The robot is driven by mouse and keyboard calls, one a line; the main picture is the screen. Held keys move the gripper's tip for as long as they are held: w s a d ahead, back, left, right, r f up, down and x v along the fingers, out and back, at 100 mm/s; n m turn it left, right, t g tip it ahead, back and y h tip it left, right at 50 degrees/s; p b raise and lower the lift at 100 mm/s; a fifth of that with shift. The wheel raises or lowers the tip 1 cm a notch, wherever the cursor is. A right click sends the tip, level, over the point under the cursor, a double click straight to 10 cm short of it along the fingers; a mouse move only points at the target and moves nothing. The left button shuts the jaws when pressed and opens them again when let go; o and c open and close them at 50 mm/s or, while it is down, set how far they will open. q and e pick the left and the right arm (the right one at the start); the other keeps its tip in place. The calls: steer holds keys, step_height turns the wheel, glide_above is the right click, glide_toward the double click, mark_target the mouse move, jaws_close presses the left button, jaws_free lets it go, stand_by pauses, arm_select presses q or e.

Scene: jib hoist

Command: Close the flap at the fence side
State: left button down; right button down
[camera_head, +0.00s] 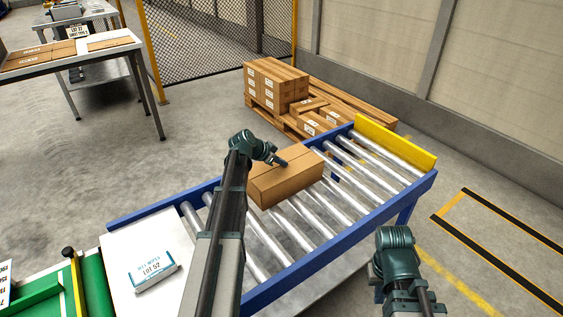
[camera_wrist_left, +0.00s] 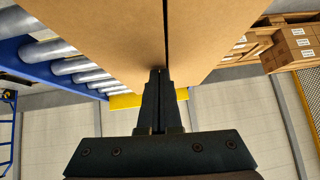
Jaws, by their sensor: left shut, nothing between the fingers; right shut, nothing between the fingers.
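A brown carton (camera_head: 287,182) sits on the roller conveyor, and its top looks covered by two panels lying about flat. In the left wrist view the panels, one on the left (camera_wrist_left: 100,28) and one on the right (camera_wrist_left: 205,28), meet at a narrow dark seam. My left gripper (camera_head: 283,163) is over the carton's top, shut and empty. Its fingertips (camera_wrist_left: 160,72) are close to the seam; I cannot tell whether they touch the cardboard. My left arm hides part of the carton's left side. My right arm's wrist shows at the lower right, but its fingers are not visible.
The conveyor has blue rails (camera_head: 345,238) and a yellow end stop (camera_head: 395,143). A mesh fence (camera_head: 205,40) stands at the back left. A pallet of stacked cartons (camera_head: 275,85) stands behind the conveyor. A white board with a label box (camera_head: 152,268) is at the lower left.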

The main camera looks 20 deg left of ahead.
arm_select(q)
steer(key=shift+r, duration=0.45)
steer(key=shift+p, duration=0.3)
steer(key=shift+s+a+r+p, duration=0.1)
steer(key=shift+s+r+p, duration=0.2)
steer(key=shift+r, duration=0.05)
steer(key=p+v, duration=0.9)
steer(key=v, duration=0.3)
steer(key=shift+s+a+r, duration=0.2)
steer(key=shift+s+r, duration=0.05)
steer(key=shift+s, duration=0.05)
steer(key=shift+d, duration=0.1)
